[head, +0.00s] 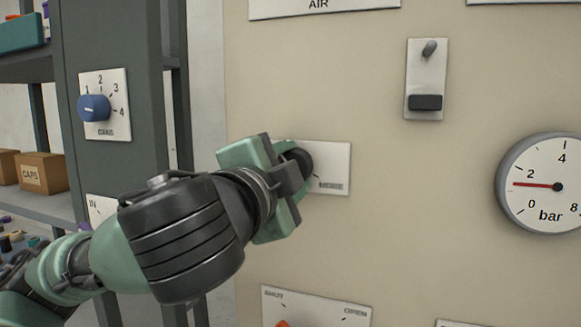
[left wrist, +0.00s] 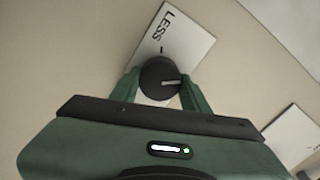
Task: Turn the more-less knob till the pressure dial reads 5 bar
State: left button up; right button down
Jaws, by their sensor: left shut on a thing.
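The more-less knob is a round black knob (head: 299,161) on a white plate (head: 336,163). My left gripper (head: 290,170) is shut on it, partly hiding the knob and plate. In the left wrist view the knob (left wrist: 157,80) sits between the two green fingers (left wrist: 160,92), its pale pointer line toward the right finger. The word LESS shows on the plate (left wrist: 172,40) there. The pressure dial (head: 540,210) is round and grey-rimmed, marked in bar. Its red needle (head: 535,184) points left, between 0 and 2. My right gripper is not in view.
A small switch plate (head: 426,60) is above right of the knob. A SHUT-OPEN plate (head: 330,310) is below it. A blue cams knob (head: 94,108) is on a grey post at left, beside shelves with a caps box (head: 42,173).

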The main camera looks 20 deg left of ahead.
pick_arm(q)
jog(key=shift+d+f+m+p, duration=0.15)
jog(key=shift+m+p, duration=0.7)
jog(key=shift+m, duration=2.35)
jog(key=shift+a+f+m+p, duration=0.15)
jog(key=shift+m+p, duration=0.65)
jog(key=shift+m, duration=2.4)
jog(key=shift+d, duration=0.1)
jog(key=o, duration=1.4)
jog(key=shift+c, duration=0.2)
jog(key=shift+s+r, duration=0.1)
